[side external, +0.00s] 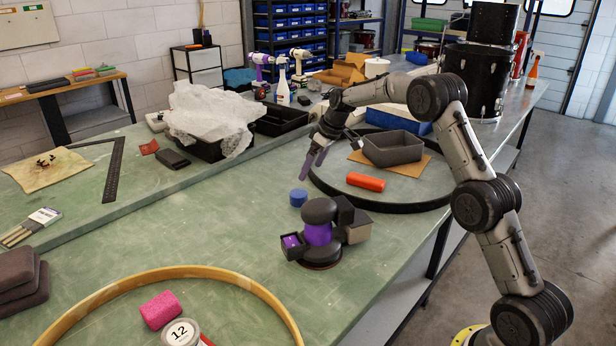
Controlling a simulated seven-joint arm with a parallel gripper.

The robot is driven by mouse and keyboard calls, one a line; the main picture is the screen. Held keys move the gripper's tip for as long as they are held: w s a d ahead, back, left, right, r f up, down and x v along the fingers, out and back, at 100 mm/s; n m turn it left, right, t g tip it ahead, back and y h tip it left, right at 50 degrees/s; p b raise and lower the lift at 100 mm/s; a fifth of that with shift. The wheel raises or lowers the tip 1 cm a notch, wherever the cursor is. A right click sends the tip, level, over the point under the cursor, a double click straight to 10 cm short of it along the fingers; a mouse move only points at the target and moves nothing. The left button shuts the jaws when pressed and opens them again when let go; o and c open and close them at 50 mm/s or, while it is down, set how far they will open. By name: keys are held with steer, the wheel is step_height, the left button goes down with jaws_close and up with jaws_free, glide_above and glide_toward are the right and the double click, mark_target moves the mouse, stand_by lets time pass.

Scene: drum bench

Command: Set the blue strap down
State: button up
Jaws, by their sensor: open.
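The blue strap (298,198) shows as a small, round blue roll. It appears to rest on the green bench top (225,235), just outside the left edge of the black hoop. My gripper (313,168) is open with its fingers pointing down. It is above and slightly right of the blue roll in the picture, with a gap between them. Nothing shows between the fingers.
A purple-and-black sander (318,235) stands close in front of the roll. The black hoop (321,186) surrounds an orange cylinder (365,181) and a grey bin (392,150) on cardboard. A wooden hoop (180,272) lies at the front. The bench left of the roll is clear.

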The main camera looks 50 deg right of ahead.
steer(key=shift+s+r, duration=0.2)
steer(key=shift+r, duration=0.2)
steer(key=s+a+r+m, duration=0.1)
steer(key=s+a+r, duration=0.6)
steer(key=s, duration=0.3)
steer(key=s+a+r, duration=0.6)
steer(key=s+r, duration=0.1)
steer(key=s, duration=0.3)
steer(key=s+a+f, duration=0.2)
steer(key=s, duration=0.9)
steer(key=s+a+f+m+t, duration=0.1)
steer(key=s+a+f, duration=0.1)
steer(key=s, duration=0.9)
steer(key=shift+s+a+f+h, duration=0.15)
steer(key=shift+s+a+h, duration=0.25)
steer(key=shift+a, duration=0.1)
